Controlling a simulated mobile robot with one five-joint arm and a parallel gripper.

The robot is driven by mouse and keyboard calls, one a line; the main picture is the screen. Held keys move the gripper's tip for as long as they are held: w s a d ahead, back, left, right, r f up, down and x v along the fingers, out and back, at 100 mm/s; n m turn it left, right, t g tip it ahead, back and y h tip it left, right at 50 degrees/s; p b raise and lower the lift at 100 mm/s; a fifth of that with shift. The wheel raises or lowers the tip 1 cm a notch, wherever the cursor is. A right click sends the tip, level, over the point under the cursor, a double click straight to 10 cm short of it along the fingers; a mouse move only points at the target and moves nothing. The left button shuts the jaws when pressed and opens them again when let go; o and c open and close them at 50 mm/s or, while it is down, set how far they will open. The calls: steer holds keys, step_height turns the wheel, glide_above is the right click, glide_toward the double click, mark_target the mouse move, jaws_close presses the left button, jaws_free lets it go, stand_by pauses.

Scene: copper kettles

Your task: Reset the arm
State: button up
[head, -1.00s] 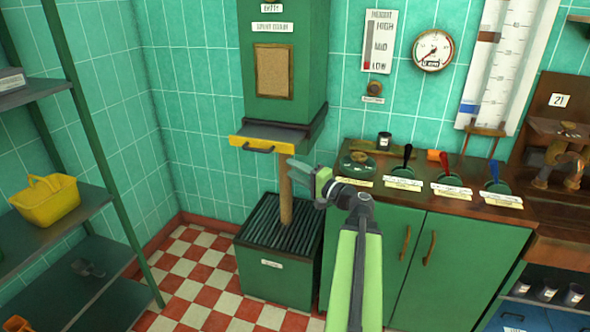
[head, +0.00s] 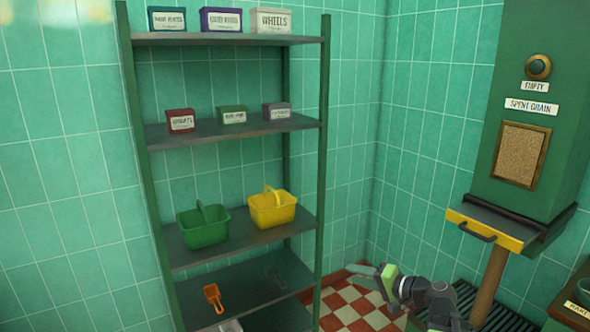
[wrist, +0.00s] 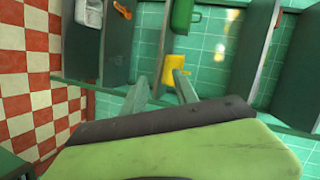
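My gripper (head: 373,277) is at the lower right of the head view, stretched out to the left in front of the checkered floor. In the wrist view my gripper (wrist: 160,90) shows two fingers standing apart with nothing between them. It is open and empty. Beyond the fingers in the wrist view is the yellow basket (wrist: 176,72), well away from them. My arm's links show at the bottom right of the head view.
A green shelf unit (head: 325,150) holds a green basket (head: 204,228), the yellow basket (head: 272,209), an orange scoop (head: 213,297) and several labelled boxes. A spent grain chute (head: 530,110) with a yellow drawer (head: 485,230) hangs at right. Checkered floor (head: 350,308) lies between.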

steer(key=s+a+f+n+g+h, duration=0.2)
steer(key=s+a+f+n+g, duration=0.15)
steer(key=a+f, duration=0.35)
steer(key=s+a+f+n+g+h, duration=0.3)
steer(key=s+a+f+g, duration=0.15)
steer(key=a+f, duration=0.25)
steer(key=s+d+f+g+h+p, duration=0.1)
steer(key=s+d+h, duration=0.2)
steer(key=d, duration=0.3)
steer(key=s+d+f+g+h, duration=0.1)
steer(key=s+d+g+h, duration=0.15)
steer(key=d, duration=0.25)
step_height(320, 180, up, 11)
steer(key=t+p, duration=0.1)
steer(key=p, duration=1)
steer(key=shift+a+m, duration=0.15)
steer(key=shift+m, duration=0.3)
